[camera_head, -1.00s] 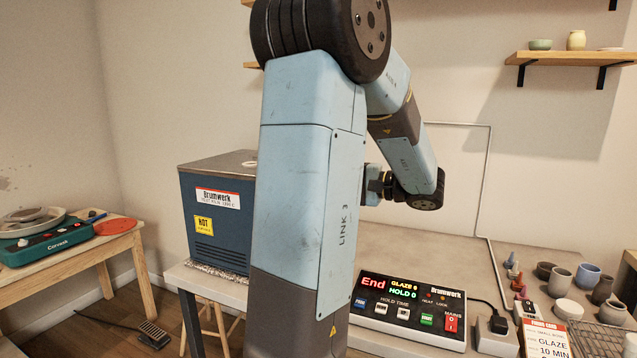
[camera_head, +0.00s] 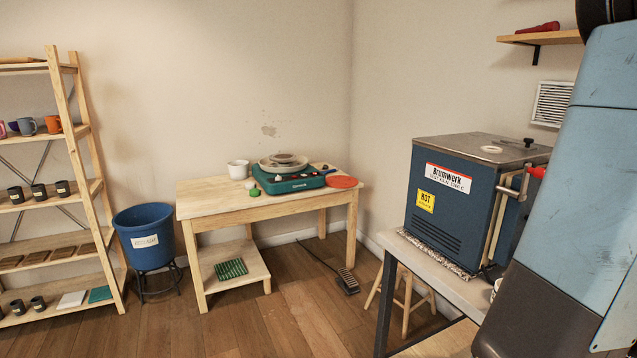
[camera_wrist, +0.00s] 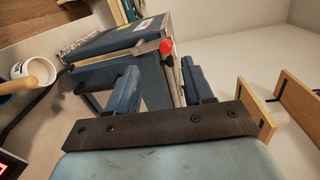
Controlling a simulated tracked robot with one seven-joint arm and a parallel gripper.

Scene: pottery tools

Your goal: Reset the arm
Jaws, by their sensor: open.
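My gripper (camera_wrist: 160,66) shows in the wrist view with its two blue fingers apart and nothing seen between them. Behind the fingers in that view is the blue kiln (camera_wrist: 118,42) with its red-tipped handle (camera_wrist: 166,46); I cannot tell how far away it is. In the head view my arm's light blue link (camera_head: 585,190) stands along the right edge, and the gripper is outside that view. The same kiln (camera_head: 437,232) stands left of the arm there.
A white pot (camera_wrist: 40,70) is at the wrist view's left, with wooden boards (camera_wrist: 257,108) at its right. In the head view, a wooden table (camera_head: 215,203) holds a green wheel (camera_head: 290,184). A blue bucket (camera_head: 147,245) and shelf rack (camera_head: 88,180) stand left.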

